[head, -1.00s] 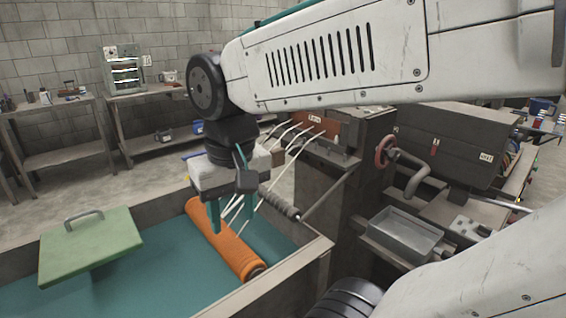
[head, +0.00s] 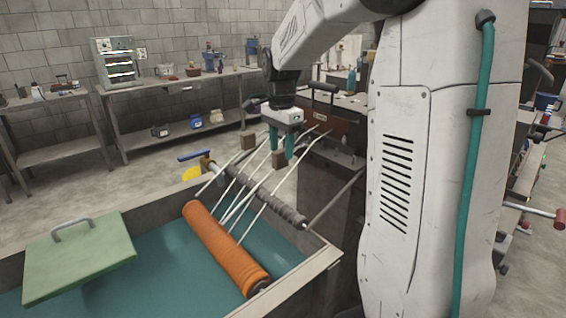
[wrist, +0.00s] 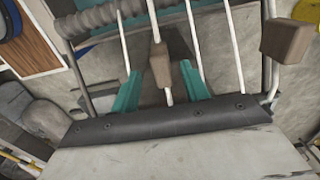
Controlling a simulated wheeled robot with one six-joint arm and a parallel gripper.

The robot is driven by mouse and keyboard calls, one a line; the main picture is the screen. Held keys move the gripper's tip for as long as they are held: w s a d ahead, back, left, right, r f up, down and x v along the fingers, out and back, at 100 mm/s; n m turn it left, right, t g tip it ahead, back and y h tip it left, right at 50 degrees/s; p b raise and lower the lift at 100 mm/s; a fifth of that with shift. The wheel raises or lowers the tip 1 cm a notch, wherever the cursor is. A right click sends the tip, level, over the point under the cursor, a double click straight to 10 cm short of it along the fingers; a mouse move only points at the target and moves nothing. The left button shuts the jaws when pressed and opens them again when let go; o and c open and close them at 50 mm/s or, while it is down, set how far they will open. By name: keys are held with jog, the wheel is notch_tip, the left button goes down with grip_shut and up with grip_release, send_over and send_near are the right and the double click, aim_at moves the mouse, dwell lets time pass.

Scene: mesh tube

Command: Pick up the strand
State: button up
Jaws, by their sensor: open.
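Several white strands (head: 262,190) run from the dark machine with a reddish plate, over a grooved grey roller (head: 288,213), down to an orange roller (head: 222,245) in the tank. My gripper (head: 282,146) is open near the machine end of the strands. In the wrist view, one strand (wrist: 154,22) lies between the spread teal fingers of my gripper (wrist: 161,88) in the picture, with a brown block (wrist: 160,65) on it. The fingers do not grip it; I cannot tell its depth from them. Another brown block (wrist: 286,40) is at the right, also seen in the head view (head: 248,141).
The tank (head: 322,262) holds teal liquid. A green lid (head: 80,258) with a handle is at its left. A workbench (head: 185,87) with bottles and instruments stands along the back wall. The floor between tank and bench is mostly clear.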

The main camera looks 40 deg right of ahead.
aim_at(279, 162)
jog(key=f, duration=0.5)
jog(key=shift+w+a+f, duration=0.15)
jog(key=shift+a, duration=0.1)
grip_shut()
jog(key=shift+r, duration=0.65)
notch_tip(279, 162, up, 2)
jog(key=shift+r, duration=0.25)
jog(key=s+a+r, duration=0.1)
jog(key=s+a, duration=0.3)
jog(key=s, duration=1.1)
jog(key=shift+s+a+r, duration=0.1)
jog(key=shift+r, duration=1.1)
jog(key=shift+s+a+r, duration=0.1)
jog(key=shift+r, duration=1.1)
